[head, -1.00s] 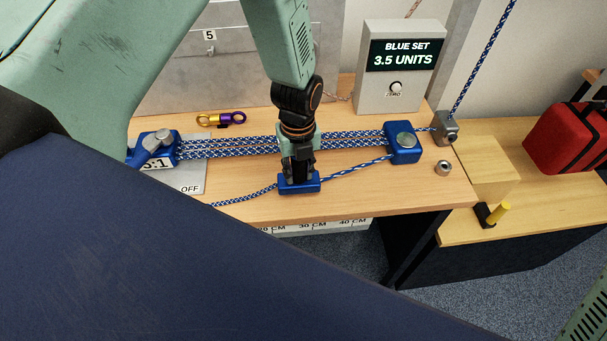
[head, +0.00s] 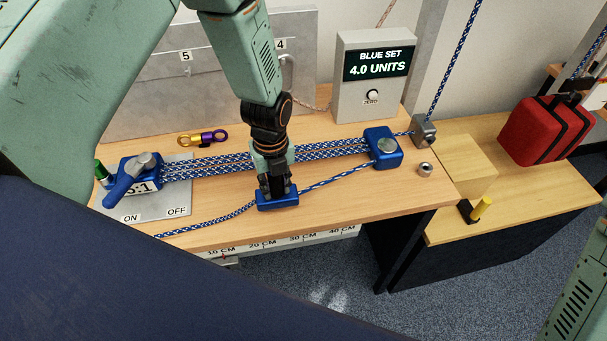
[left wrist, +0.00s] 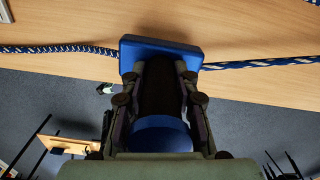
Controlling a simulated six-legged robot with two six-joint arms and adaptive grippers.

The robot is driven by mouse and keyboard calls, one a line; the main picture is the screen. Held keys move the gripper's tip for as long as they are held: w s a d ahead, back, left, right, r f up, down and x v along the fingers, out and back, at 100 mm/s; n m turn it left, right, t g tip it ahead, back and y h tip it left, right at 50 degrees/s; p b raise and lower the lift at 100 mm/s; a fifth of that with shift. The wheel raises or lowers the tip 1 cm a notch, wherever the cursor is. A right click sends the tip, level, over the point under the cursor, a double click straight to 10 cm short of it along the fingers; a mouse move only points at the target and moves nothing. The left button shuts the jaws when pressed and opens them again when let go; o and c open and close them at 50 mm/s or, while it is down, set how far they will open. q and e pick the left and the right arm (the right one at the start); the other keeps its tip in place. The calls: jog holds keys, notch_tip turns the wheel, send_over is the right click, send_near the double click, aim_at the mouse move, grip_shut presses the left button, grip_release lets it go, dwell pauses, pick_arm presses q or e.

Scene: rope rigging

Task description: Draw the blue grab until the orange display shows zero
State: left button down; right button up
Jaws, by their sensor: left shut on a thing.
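The blue grab (head: 278,199) is a blue block on the blue-and-white rope's lower run, near the wooden table's front edge. My left gripper (head: 276,188) reaches down from above and is shut on it. In the left wrist view the grab (left wrist: 160,50) sits between the fingertips, with rope leaving both sides. The grey display box (head: 375,67) has a black screen reading "BLUE SET 4.0 UNITS", with a knob marked ZERO. No orange display shows. Several rope strands run between a blue lever block (head: 142,171) and a blue pulley block (head: 383,150). My right gripper is not in view.
A grey clamp (head: 425,130) leads the rope upward at the right. A gold-and-purple link (head: 204,138) lies behind the strands. A metal ring (head: 425,169) lies near the right edge.

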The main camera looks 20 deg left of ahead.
pick_arm(q)
jog(key=shift+w+r, duration=0.15)
jog(key=shift+w, duration=0.15)
dwell(0.5)
jog(key=c, duration=1.4)
grip_release()
jog(key=o, duration=0.4)
jog(key=shift+s, duration=0.1)
jog(key=shift+c, duration=0.2)
jog(key=shift+s, duration=0.15)
jog(key=shift+a, duration=0.1)
